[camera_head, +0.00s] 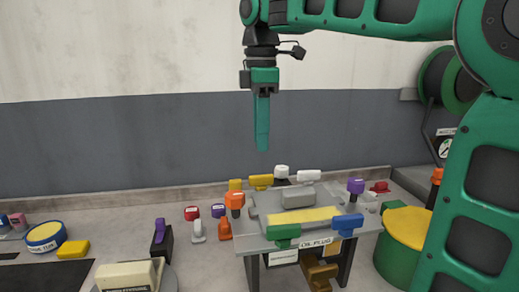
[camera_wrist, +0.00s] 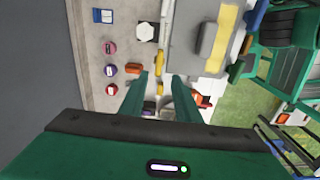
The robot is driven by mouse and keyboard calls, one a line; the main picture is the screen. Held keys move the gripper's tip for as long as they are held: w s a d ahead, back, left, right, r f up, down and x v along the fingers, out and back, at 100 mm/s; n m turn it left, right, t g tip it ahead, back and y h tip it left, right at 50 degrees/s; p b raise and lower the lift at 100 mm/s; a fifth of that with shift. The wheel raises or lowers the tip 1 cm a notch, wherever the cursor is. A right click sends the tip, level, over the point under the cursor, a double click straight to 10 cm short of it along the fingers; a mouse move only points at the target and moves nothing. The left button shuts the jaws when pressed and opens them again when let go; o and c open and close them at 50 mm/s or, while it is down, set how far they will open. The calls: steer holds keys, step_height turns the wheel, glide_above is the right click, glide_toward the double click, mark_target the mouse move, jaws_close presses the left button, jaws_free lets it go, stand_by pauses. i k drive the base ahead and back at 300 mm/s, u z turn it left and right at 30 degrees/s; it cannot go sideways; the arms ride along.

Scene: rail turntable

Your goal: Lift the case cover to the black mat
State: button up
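What looks like the case cover, a grey piece with a raised block (camera_head: 298,196), sits on the grey work table (camera_head: 328,250), beside a flat yellow strip (camera_head: 305,217). The raised grey block also shows in the wrist view (camera_wrist: 205,40), right of the fingers. My gripper (camera_head: 262,148) hangs pointing down, high above and behind the table's left part, touching nothing. In the wrist view my gripper (camera_wrist: 160,77) has its two fingers apart with nothing held between them. A black mat (camera_head: 45,278) lies at the lower left, partly cut off by the frame edge.
Coloured handles ring the table, including orange (camera_head: 235,200), green (camera_head: 283,233), blue (camera_head: 347,222) and purple (camera_head: 355,187). A cream block (camera_head: 127,276) stands between mat and table. A green drum with yellow top (camera_head: 405,226) is at right. The wall (camera_head: 120,145) stands behind.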

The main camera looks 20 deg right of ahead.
mark_target(313, 207)
steer(key=u, duration=0.05)
steer(key=k, duration=1)
steer(key=z, duration=0.05)
